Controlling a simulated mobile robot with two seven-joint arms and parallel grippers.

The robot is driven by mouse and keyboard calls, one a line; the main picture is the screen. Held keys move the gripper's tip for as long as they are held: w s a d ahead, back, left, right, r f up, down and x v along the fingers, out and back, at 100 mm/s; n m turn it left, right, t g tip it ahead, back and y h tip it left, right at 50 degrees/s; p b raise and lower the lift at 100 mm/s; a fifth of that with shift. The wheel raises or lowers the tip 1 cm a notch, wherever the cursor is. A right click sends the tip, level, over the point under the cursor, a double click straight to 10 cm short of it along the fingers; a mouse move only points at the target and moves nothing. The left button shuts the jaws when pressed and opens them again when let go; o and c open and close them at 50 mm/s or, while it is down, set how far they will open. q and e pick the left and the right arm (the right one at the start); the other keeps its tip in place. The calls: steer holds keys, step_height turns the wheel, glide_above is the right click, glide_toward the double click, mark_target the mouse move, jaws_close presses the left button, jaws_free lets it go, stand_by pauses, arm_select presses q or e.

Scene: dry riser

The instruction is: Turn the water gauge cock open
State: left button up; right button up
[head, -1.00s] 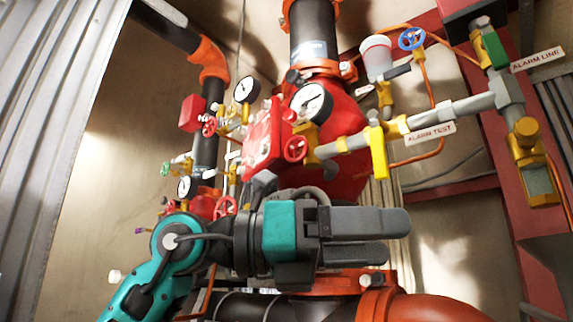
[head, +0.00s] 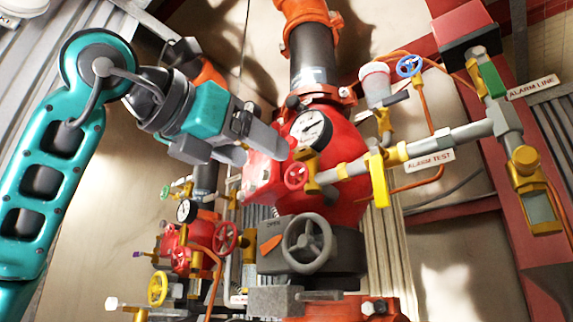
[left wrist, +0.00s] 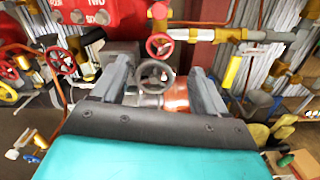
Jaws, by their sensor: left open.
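My left gripper (head: 250,148) is open and empty, high in front of the red valve body (head: 345,165), with its fingers pointing right and slightly down. In the left wrist view its fingers (left wrist: 160,78) stand wide apart, with a grey handwheel (left wrist: 155,76) and a red handwheel (left wrist: 159,45) seen between and beyond them. A white-faced gauge (head: 313,130) is just right of the fingertips, with brass fittings below it. A smaller gauge (head: 187,210) is lower left. No label marks the water gauge cock, so I cannot tell which fitting it is. My right gripper is not in view.
The grey handwheel (head: 308,245) stands out in front at lower centre. The alarm test pipe (head: 390,158) with a yellow lever (head: 379,180) runs to the right. Red wheels (head: 225,238) and a yellow wheel (head: 157,288) crowd the lower left.

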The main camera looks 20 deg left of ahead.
mark_target(294, 173)
arm_select(q)
steer(key=p+x, duration=0.1)
steer(key=x, duration=0.7)
steer(key=shift+s, duration=0.1)
steer(key=shift+c, duration=0.2)
steer(key=c, duration=1)
